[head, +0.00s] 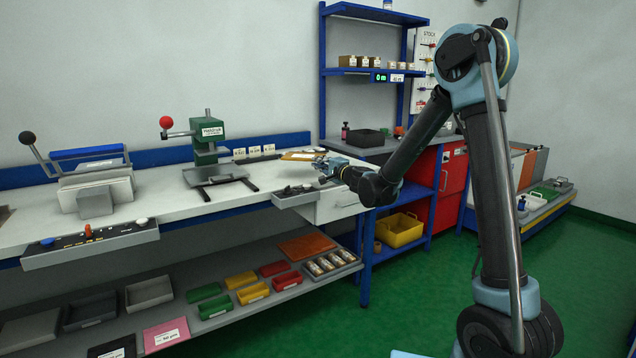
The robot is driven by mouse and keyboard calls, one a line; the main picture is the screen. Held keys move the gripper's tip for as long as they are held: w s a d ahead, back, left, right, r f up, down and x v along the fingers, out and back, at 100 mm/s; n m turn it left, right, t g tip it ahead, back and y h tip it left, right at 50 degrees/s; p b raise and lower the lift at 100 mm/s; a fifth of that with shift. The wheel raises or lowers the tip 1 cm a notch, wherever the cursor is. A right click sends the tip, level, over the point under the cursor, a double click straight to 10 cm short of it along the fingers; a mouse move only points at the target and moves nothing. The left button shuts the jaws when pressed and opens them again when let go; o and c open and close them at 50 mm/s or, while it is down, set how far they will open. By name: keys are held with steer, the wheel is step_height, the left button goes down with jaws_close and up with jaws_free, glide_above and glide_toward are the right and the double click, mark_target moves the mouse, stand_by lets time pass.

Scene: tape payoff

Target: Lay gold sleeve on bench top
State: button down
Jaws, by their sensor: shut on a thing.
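The gold sleeve (299,156) shows as a small, flat gold piece over the right end of the white bench top (270,172). My gripper (318,160) reaches in from the right and is shut on the sleeve's right end. The sleeve looks roughly level. At this size I cannot tell whether it touches the bench top or hangs just above it. The fingers are small and partly hidden by the wrist.
A green press (208,135) with a red knob stands left of the sleeve. Small labelled blocks (254,151) line the bench's back edge. A grey tray (296,194) sits at the front edge below my gripper. The bench between the press and a lever machine (92,178) is clear.

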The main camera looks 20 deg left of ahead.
step_height(320, 180, down, 8)
steer(key=d, duration=0.1)
steer(key=shift+w+f, duration=0.15)
steer(key=shift+w, duration=0.25)
steer(key=c, duration=1.7)
jaws_free()
steer(key=shift+d, duration=0.1)
steer(key=v, duration=1.2)
steer(key=shift+s, duration=0.15)
